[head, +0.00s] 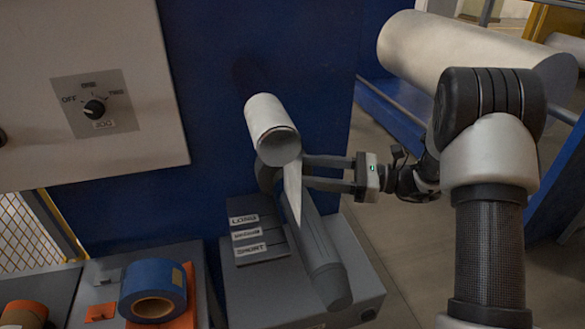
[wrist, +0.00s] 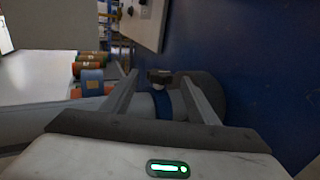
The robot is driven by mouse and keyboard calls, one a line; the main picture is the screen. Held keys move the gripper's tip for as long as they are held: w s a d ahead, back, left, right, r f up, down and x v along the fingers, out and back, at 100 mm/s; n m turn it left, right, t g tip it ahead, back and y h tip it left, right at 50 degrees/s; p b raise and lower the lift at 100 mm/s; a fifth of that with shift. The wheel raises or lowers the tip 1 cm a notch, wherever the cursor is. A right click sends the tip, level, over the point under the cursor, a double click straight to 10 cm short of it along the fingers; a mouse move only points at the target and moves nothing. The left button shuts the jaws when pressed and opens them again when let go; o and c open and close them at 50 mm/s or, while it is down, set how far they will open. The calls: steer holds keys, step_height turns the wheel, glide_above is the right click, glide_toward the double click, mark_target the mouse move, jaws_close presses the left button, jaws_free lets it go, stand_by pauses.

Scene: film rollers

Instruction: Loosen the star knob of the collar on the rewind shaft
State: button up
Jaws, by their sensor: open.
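The grey rewind shaft (head: 322,255) slopes down toward the camera in the head view. It also shows in the wrist view (wrist: 144,104), with a blue collar (wrist: 172,104) near a large grey round flange (wrist: 213,97). The dark star knob (wrist: 160,76) stands out from the collar. My gripper (wrist: 160,79) is open, with one finger on each side of the knob and a visible gap to both. In the head view my gripper (head: 300,172) reaches in from the right. The white roll and hanging film hide its fingertips, the collar and the knob there.
A white roll (head: 272,125) sits just above my gripper, with a white strip (head: 293,190) hanging. A grey box with LONG and SHORT labels (head: 250,250) lies below. A blue roll (head: 153,283) is at lower left. The blue panel (head: 310,60) stands behind.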

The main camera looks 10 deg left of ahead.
mark_target(293, 166)
steer(key=shift+a, duration=2.35)
steer(key=c, duration=1)
